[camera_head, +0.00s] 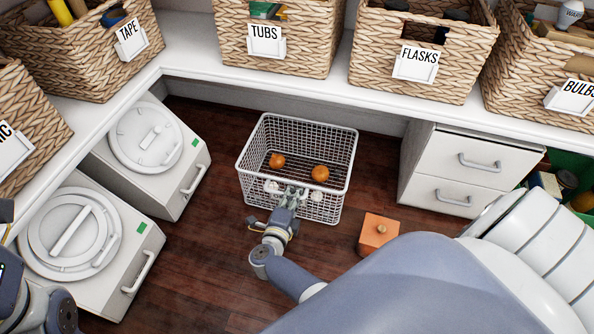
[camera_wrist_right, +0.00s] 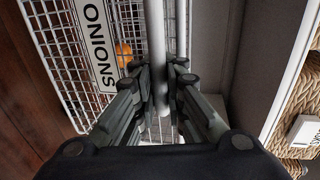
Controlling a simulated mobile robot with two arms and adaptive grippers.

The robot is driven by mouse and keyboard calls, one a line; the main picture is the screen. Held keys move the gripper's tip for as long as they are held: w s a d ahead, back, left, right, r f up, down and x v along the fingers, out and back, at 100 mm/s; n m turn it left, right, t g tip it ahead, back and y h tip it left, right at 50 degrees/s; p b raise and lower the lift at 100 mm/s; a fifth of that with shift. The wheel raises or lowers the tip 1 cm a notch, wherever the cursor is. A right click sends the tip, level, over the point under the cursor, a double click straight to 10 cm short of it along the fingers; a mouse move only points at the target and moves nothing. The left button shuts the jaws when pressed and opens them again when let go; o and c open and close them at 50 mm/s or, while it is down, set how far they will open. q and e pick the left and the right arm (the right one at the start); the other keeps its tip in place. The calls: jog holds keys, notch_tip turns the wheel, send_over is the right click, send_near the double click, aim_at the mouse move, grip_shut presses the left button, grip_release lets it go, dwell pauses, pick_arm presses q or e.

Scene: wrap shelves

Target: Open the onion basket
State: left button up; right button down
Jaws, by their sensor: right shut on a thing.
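The onion basket (camera_head: 297,125) is a white wire basket under the counter, open at the top. Two orange onions (camera_head: 320,173) show in it, with pale round things lower at its front. My right gripper (camera_head: 290,194) is at the basket's front side. In the right wrist view my right gripper (camera_wrist_right: 160,85) is shut on a white bar (camera_wrist_right: 156,50) of the basket, beside the ONIONS label (camera_wrist_right: 98,40). An orange onion (camera_wrist_right: 124,55) shows through the mesh. Only part of my left arm shows at the lower left; its gripper is not visible.
White drawers (camera_head: 461,165) stand right of the basket, and an orange box (camera_head: 378,233) with a knob sits on the floor. Two white machines with round lids (camera_head: 145,140) stand left. Wicker baskets line the counter (camera_head: 200,58). Dark floor is clear left of the basket.

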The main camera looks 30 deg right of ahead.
jog(key=shift+f+v, duration=0.2)
jog(key=shift+v, duration=0.7)
jog(key=shift+f+v, duration=0.2)
jog(key=shift+v, duration=0.7)
jog(key=shift+r, duration=0.1)
jog(key=c, duration=1.9)
grip_release()
jog(key=shift+c, duration=0.2)
